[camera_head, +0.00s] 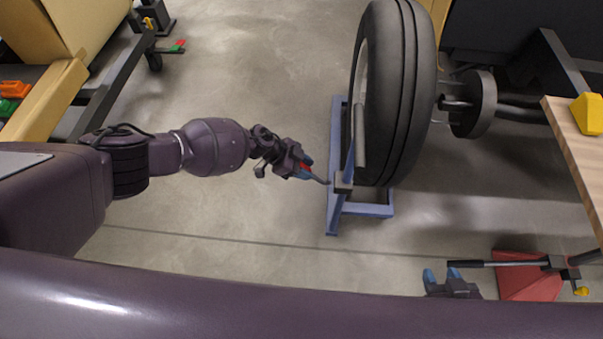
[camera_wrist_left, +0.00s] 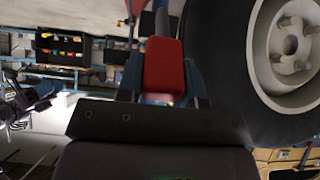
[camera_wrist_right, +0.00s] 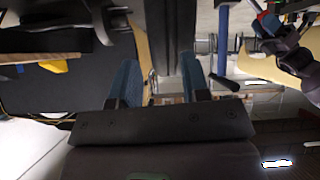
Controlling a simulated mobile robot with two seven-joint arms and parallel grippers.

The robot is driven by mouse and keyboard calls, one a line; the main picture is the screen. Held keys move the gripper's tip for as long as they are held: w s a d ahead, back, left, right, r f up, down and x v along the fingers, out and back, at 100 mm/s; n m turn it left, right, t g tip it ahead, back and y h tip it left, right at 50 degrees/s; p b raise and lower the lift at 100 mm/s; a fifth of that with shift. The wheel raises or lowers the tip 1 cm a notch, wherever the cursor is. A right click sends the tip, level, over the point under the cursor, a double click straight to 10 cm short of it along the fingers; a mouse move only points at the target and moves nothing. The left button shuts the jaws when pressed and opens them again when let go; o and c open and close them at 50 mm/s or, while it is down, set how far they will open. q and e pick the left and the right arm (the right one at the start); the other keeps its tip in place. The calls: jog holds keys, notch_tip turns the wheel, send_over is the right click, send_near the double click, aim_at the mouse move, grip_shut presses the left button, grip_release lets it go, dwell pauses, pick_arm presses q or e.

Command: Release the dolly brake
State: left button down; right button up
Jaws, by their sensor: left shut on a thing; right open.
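The blue dolly (camera_head: 334,218) stands on the floor under a large black tyre (camera_head: 396,100). A thin dark lever (camera_head: 321,181) runs from its near post to my left gripper (camera_head: 304,170). My left gripper is shut on the lever's red grip (camera_wrist_left: 164,66), which sits between its blue fingers in the left wrist view. The wheel (camera_wrist_left: 290,50) is close on the right there. My right gripper (camera_head: 441,276) is open and empty, low in the head view; its spread blue fingers (camera_wrist_right: 160,82) show in the right wrist view. Part of the lever's pivot is hard to make out.
A red jack (camera_head: 523,276) with a black handle lies close right of my right gripper. A wooden top (camera_head: 578,165) with a yellow block (camera_head: 588,114) is at the right edge. Boxes (camera_head: 75,30) stand upper left.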

aim_at(321, 179)
pick_arm(q)
jog(key=shift+w+d+r+y+p, duration=0.2)
jog(key=shift+d+r+y+p, duration=0.4)
jog(key=shift+r+y+p, duration=0.3)
jog(key=shift+d+r+p, duration=0.2)
jog(key=shift+d+p, duration=0.1)
jog(key=shift+d, duration=0.1)
jog(key=shift+s+d+r+p, duration=0.1)
jog(key=shift+d+r+p, duration=0.2)
jog(key=shift+d, duration=0.25)
jog(key=shift+d+r, duration=0.25)
jog(key=shift+d, duration=0.75)
jog(key=c, duration=0.8)
grip_release()
jog(key=shift+a, duration=0.1)
jog(key=shift+o, duration=0.2)
jog(key=shift+a+f, duration=0.1)
